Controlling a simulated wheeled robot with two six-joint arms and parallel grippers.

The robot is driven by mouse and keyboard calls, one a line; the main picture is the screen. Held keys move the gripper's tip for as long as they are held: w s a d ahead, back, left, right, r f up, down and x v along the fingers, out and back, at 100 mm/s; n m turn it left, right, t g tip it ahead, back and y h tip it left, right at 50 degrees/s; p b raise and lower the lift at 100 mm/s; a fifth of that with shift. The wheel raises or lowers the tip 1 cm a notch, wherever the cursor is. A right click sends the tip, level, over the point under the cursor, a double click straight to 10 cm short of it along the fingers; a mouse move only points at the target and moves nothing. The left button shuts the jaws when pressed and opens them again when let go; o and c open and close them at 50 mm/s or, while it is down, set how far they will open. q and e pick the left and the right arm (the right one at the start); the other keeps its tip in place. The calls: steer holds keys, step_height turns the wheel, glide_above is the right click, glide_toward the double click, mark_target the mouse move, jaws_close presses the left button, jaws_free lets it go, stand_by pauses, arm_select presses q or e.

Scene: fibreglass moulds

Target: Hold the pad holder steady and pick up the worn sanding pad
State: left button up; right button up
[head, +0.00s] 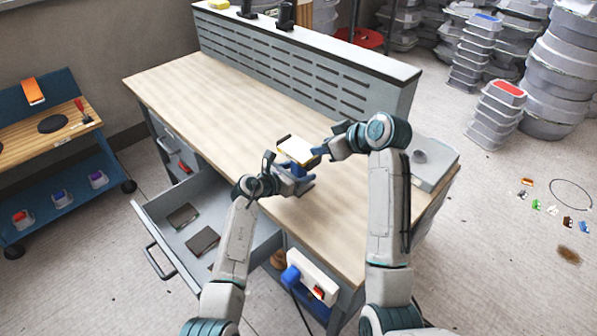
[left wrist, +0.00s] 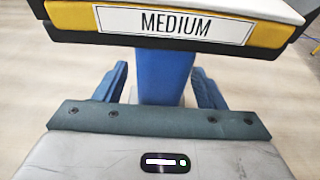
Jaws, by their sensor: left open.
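The pad holder is a blue post (left wrist: 163,76) on the workbench, with a sanding pad on top. The pad has a pale top (head: 296,149) and a yellow and black edge with a "MEDIUM" label (left wrist: 174,23). My left gripper (left wrist: 160,88) is open, with its blue fingers on either side of the post and gaps showing between. In the head view it is low at the holder, partly hidden by my wrist. My right gripper (head: 320,151) is at the right edge of the pad; I cannot tell whether it touches or how its jaws stand. Wear on the pad is not clear.
The wooden workbench top (head: 200,90) is mostly clear, with a slotted back panel (head: 300,70) behind. An open drawer (head: 165,215) with several dark flat pieces juts out at the left. A grey box (head: 432,160) stands at the bench's right end.

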arm_select(q)
steer(key=shift+d, duration=0.1)
steer(key=c, duration=1.2)
